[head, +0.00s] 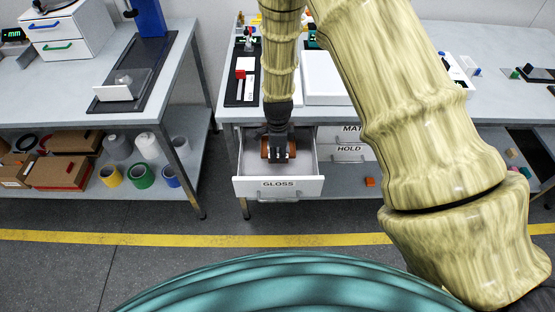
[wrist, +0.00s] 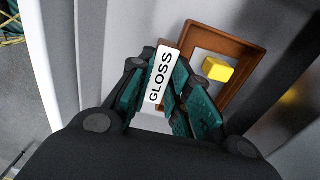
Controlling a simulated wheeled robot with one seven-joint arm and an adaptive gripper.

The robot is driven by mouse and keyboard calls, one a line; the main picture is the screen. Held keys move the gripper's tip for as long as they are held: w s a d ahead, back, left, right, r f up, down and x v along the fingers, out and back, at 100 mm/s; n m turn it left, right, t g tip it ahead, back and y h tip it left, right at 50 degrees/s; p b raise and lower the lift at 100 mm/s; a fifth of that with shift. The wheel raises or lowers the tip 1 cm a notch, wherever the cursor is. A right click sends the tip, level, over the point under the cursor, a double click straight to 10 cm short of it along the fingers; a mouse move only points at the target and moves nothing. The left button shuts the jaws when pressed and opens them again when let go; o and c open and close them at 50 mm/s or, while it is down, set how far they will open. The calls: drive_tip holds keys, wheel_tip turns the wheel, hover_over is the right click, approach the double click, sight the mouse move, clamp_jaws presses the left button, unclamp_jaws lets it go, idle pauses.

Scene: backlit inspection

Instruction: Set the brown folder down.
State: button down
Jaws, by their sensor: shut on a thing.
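My gripper (wrist: 165,98) is shut on a narrow upright thing, seen end-on in the wrist view, with a white GLOSS label (wrist: 160,76). A brown edge shows at its top; I take it for the brown folder (wrist: 170,43). Most of it is hidden between the fingers. In the head view my gripper (head: 278,150) points down inside an open drawer labelled GLOSS (head: 242,187). On the drawer floor is a brown square frame (wrist: 251,52), with a yellow block (wrist: 216,69) inside its outline. The folder is just beside or above this frame; I cannot tell if they touch.
The drawer walls stand close around my gripper. Closed drawers, one labelled HOLD (head: 347,149), are to the right. A white tray (head: 325,80) lies on the bench above. A second bench (head: 100,112) with boxes and rolls on its lower shelf stands left.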

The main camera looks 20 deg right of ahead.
sight(278, 161)
drive_tip(key=shift+f+p, duration=0.5)
drive_tip(key=shift+f, duration=1.6)
drive_tip(key=shift+f, duration=0.2)
drive_tip(key=c, duration=1.3)
unclamp_jaws()
drive_tip(key=shift+r, duration=0.1)
drive_tip(key=shift+r+b, duration=1.5)
drive_tip(key=shift+r, duration=4.6)
